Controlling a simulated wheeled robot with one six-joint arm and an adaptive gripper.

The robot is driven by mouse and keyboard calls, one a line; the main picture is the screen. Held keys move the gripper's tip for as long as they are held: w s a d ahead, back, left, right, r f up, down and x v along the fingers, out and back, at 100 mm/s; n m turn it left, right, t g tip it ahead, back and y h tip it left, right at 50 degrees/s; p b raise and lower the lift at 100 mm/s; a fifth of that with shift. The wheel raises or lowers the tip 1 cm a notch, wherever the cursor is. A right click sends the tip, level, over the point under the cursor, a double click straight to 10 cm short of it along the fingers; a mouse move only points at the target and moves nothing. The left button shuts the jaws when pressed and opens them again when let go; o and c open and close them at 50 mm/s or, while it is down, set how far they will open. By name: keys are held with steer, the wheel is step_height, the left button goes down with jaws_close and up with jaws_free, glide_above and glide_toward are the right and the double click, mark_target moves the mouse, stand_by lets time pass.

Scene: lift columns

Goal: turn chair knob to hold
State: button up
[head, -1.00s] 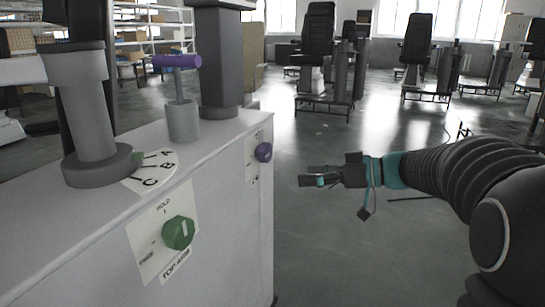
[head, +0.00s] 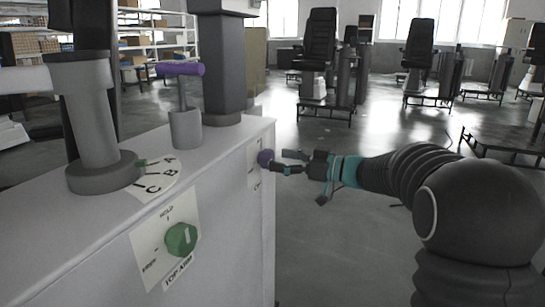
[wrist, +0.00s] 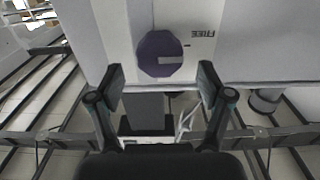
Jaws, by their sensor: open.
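A purple knob (head: 264,158) sits on the right end face of the white cabinet. In the wrist view the knob (wrist: 160,54) is round with a pale pointer bar toward the right, on a white label with a mark and the word FREE, upside down. My gripper (head: 282,162) is just right of the knob in the head view. In the wrist view my gripper (wrist: 160,77) is open and empty, with one finger to each side and the knob ahead, between and beyond the tips. I cannot tell whether a finger touches it.
A green knob (head: 181,239) on the cabinet's front has a HOLD label. On the cabinet top (head: 82,222) stand a grey column, a purple-handled lever (head: 183,69) and a dark column (head: 224,70). Black chairs (head: 318,45) stand on the open floor behind.

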mark_target(271, 158)
steer(key=shift+x, duration=1.6)
